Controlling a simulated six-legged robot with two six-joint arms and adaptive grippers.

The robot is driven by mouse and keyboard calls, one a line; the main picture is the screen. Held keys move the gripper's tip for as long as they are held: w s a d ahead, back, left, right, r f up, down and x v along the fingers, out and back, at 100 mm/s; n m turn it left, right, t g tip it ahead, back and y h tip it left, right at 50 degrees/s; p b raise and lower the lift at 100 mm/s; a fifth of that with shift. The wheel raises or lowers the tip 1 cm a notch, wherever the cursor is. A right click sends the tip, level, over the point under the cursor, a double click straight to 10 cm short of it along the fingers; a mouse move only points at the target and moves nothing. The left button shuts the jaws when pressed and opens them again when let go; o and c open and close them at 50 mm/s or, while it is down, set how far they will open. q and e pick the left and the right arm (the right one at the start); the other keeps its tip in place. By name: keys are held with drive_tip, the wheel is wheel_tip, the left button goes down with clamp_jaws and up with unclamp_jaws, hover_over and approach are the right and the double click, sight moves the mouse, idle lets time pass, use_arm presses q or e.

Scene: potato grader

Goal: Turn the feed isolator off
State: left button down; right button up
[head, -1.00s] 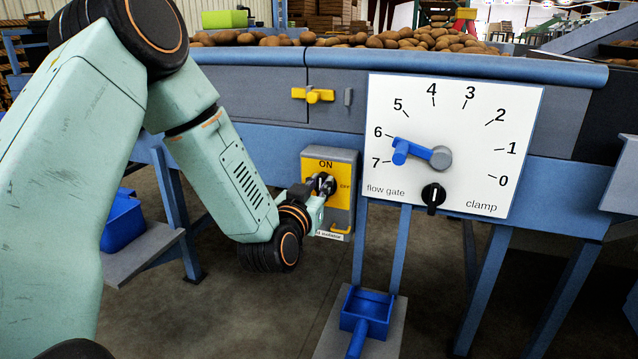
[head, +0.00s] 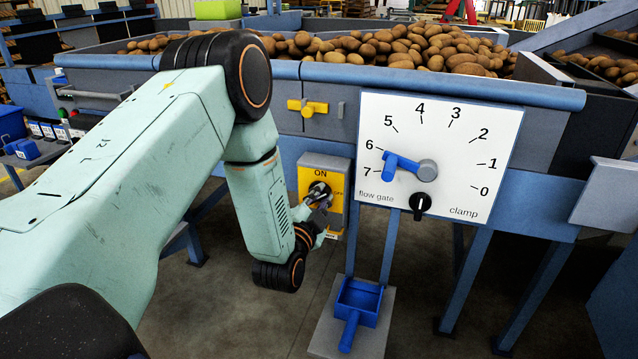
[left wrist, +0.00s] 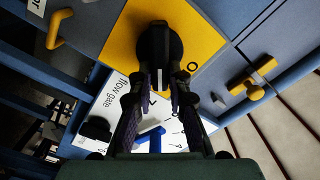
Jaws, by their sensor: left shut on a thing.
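The feed isolator (head: 336,211) is a yellow-faced box marked ON at its top, under the hopper's front edge. Its round black knob (head: 318,189) is partly hidden by my gripper. In the left wrist view the knob (left wrist: 157,45) carries a white mark, and an O is printed on the yellow face (left wrist: 205,38). My left gripper (head: 318,200) reaches the knob from below. Its two dark fingers (left wrist: 160,92) stand on either side of the knob's grip and are shut on it. My right gripper is not in view.
Right of the isolator is a white dial panel (head: 470,130) with a blue flow gate lever (head: 400,163) near 6–7 and a black clamp knob (head: 420,202). A yellow latch (head: 314,108) sits above. A blue scoop (head: 358,303) lies below. Potatoes (head: 400,45) fill the hopper.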

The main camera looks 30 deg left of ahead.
use_arm(q)
drive_tip(key=m+p, duration=0.3)
drive_tip(key=m, duration=0.1)
drive_tip(key=shift+d+f+p, duration=0.1)
drive_tip(key=shift+f+p, duration=0.1)
drive_tip(key=shift+p, duration=0.2)
drive_tip(key=shift+f+m+p, duration=0.15)
drive_tip(key=shift+m+p, duration=0.4)
drive_tip(key=shift+m, duration=0.3)
drive_tip(key=shift+f+m+p, duration=0.15)
drive_tip(key=shift+m+p, duration=0.35)
drive_tip(key=shift+m, duration=0.35)
drive_tip(key=c, duration=1.3)
unclamp_jaws()
drive_tip(key=shift+f, duration=0.1)
drive_tip(key=v, duration=1.2)
